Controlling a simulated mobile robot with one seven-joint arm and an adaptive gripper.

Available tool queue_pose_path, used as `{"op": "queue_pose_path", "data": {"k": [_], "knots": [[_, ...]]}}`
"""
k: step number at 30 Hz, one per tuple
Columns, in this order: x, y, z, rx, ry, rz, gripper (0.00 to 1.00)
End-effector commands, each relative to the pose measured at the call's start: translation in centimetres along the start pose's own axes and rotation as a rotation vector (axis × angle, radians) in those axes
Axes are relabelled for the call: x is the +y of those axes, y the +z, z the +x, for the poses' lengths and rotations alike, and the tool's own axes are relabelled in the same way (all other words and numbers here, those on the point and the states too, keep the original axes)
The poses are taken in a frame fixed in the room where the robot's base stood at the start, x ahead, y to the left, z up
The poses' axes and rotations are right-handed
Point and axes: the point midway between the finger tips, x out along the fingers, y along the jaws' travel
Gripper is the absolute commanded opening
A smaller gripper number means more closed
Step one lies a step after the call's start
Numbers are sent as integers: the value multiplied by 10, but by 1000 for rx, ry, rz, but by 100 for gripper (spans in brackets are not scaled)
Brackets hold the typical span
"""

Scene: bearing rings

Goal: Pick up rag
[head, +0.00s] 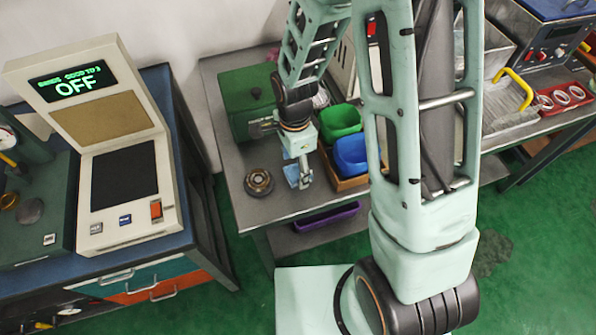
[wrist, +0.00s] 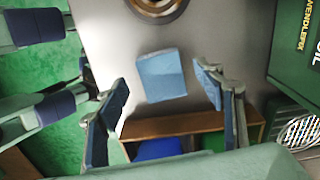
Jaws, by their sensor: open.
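The rag is a light blue, roughly square folded cloth (wrist: 162,75) lying on the grey table, in the middle of the wrist view. In the head view a bit of the rag (head: 291,175) shows beside my gripper, which partly hides it. My gripper (wrist: 160,95) is open and empty, with one blue-padded finger on each side of the rag in the wrist view. In the head view my gripper (head: 304,178) points down over the table close to the rag. I cannot tell how high the fingertips are above the table.
A round bearing (head: 259,182) lies left of the rag. A green box (head: 249,100) stands behind it. A wooden tray (head: 347,183) with a green bin (head: 339,122) and a blue bin (head: 351,155) is close on the right. A beige control panel (head: 118,215) stands further left.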

Motion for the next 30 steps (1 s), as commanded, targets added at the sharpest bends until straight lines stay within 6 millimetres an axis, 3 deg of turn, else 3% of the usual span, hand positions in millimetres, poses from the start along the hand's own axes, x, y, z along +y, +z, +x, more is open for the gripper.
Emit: {"op": "queue_pose_path", "data": {"k": [6,14,24,30], "knots": [[-1,0,18,1,0,0,62],[-1,0,19,1,-2,0,61],[-1,0,18,1,-1,0,24],[-1,-1,18,1,-2,0,23]]}}
